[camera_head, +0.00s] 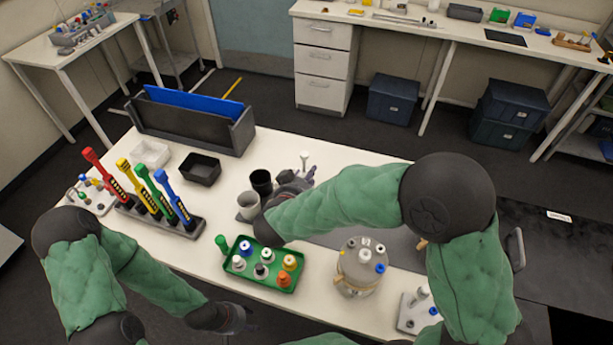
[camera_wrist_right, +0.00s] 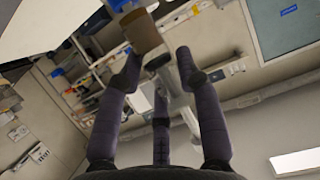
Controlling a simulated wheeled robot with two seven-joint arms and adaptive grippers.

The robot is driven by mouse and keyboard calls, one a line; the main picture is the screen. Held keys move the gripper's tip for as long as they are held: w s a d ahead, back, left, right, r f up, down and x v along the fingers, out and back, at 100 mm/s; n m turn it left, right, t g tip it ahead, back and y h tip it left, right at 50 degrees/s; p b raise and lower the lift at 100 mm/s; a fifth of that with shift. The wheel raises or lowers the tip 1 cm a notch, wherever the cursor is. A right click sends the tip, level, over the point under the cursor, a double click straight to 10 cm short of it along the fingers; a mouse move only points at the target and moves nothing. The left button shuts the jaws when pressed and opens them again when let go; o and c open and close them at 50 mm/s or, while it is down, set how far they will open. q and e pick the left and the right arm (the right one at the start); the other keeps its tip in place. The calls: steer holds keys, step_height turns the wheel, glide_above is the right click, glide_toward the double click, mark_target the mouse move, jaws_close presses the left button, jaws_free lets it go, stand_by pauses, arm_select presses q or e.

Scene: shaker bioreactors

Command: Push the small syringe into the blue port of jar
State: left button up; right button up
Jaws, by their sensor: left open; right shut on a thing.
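The jar (camera_head: 355,278) stands on the table to the right of the green tray, with several ports on its lid. The blue port (camera_head: 380,268) is on the right side of that lid. My right gripper (camera_head: 298,180) is behind the jar to the left, partly hidden by its forearm. It is shut on the small syringe, whose white end (camera_head: 304,158) sticks up above the fingers. In the right wrist view, the fingers (camera_wrist_right: 157,75) close around the pale syringe (camera_wrist_right: 174,92). My left gripper (camera_head: 238,318) is open and empty at the table's front edge.
A green tray (camera_head: 240,272) with several capped bottles lies left of the jar. Cups (camera_head: 249,206), a rack (camera_head: 190,228) of coloured tools and black and white bins stand farther left. A white holder (camera_head: 408,318) sits right of the jar.

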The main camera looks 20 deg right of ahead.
steer(key=shift+p, duration=0.45)
stand_by(0.4)
steer(key=shift+f, duration=0.4)
stand_by(0.4)
steer(key=o, duration=1.1)
steer(key=shift+o, duration=0.2)
steer(key=v, duration=1.2)
